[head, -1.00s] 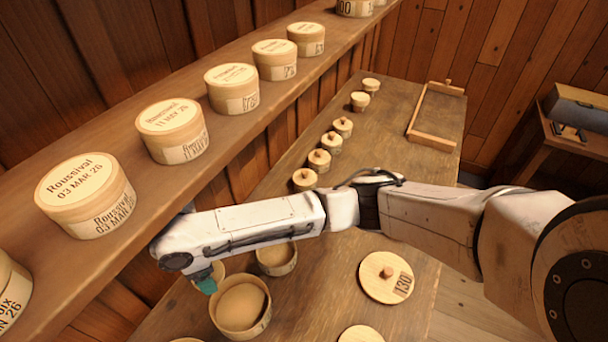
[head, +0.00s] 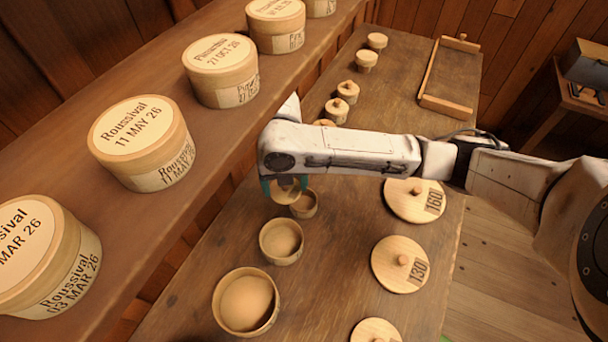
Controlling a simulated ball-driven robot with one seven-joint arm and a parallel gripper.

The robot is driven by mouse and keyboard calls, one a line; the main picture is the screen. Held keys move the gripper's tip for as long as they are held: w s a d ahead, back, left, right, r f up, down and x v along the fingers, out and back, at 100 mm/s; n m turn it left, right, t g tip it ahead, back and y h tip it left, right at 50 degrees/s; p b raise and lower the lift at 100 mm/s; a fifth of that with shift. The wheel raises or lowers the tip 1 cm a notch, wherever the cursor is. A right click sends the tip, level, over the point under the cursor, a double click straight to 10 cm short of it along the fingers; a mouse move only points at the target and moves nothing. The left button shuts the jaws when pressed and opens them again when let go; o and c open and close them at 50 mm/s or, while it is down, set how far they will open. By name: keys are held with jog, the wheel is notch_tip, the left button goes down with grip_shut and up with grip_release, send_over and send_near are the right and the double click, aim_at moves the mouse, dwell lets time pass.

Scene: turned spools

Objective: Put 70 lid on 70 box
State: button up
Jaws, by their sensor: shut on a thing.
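My gripper (head: 285,187), with teal fingers, hangs below the end of my arm in the head view. It is shut on a small round pale wooden piece (head: 284,197), which I take to be the 70 lid; no number on it is readable. The piece is tilted towards the camera and partly covered by the fingers. Just right of it and lower in the picture stands a small open round box (head: 305,208), the smallest open one in view and probably the 70 box. Its label is not visible. I cannot tell whether the two touch.
Two larger open boxes, a middle one (head: 281,258) and a big one (head: 245,325), stand nearer. Lids marked 160 (head: 405,205) and 130 (head: 390,275) lie at right, another (head: 375,332) at the bottom. A shelf (head: 150,220) with labelled boxes runs along the left.

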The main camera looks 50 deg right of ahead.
jog(key=shift+s+d+f+n+b, duration=0.5)
jog(key=shift+f+n, duration=0.1)
jog(key=shift+n, duration=0.4)
jog(key=shift+s+d+f+n+b, duration=0.35)
jog(key=shift+s+d+f+n, duration=0.25)
jog(key=shift+n, duration=0.4)
jog(key=shift+s+d+f+n+b, duration=0.45)
jog(key=shift+f+n, duration=0.2)
jog(key=shift+n, duration=0.35)
jog(key=shift+f+b, duration=0.25)
jog(key=shift+b, duration=0.05)
jog(key=shift+f+b, duration=0.15)
jog(key=shift+b, duration=0.2)
jog(key=o, duration=1)
jog(key=shift+r, duration=0.2)
jog(key=shift+r+p, duration=0.35)
jog(key=shift+p, duration=0.05)
